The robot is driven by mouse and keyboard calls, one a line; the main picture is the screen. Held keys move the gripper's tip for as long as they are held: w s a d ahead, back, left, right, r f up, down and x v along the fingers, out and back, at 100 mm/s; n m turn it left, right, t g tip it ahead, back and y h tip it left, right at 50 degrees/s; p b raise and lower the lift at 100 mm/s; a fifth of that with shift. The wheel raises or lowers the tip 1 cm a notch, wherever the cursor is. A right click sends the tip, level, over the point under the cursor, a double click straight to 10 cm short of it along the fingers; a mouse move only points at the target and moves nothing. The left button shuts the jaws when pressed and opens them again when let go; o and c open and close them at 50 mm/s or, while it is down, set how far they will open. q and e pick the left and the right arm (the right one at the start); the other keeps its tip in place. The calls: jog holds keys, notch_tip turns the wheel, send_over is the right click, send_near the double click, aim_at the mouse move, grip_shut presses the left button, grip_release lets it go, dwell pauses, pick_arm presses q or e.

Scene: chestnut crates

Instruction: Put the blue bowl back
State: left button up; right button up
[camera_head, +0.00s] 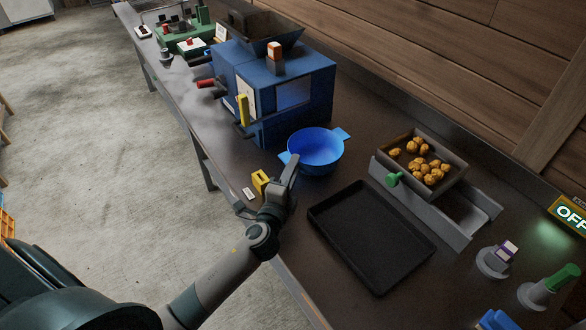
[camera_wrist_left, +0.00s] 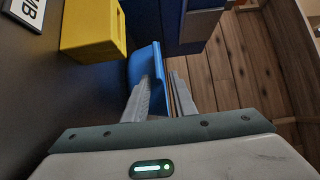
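The blue bowl (camera_head: 316,149) stands upright on the dark counter in front of the blue machine, with a flat handle on each side. It looks empty. My left gripper (camera_head: 291,166) is at its near-left handle. In the left wrist view the blue handle (camera_wrist_left: 146,66) reaches in beside and partly behind the left finger of my left gripper (camera_wrist_left: 165,88). The fingers are apart, with a gap showing between the blue and the right finger. Whether a finger touches the handle is unclear. My right gripper is not in view.
A black tray (camera_head: 371,236) lies right of my arm. A crate of brown chestnuts (camera_head: 455,160) sits on a grey stand (camera_head: 420,208). The blue machine (camera_head: 296,98) stands behind the bowl. A yellow block (camera_head: 260,181) is just left of my gripper.

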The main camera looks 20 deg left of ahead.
pick_arm(q)
jog(key=shift+r, duration=0.1)
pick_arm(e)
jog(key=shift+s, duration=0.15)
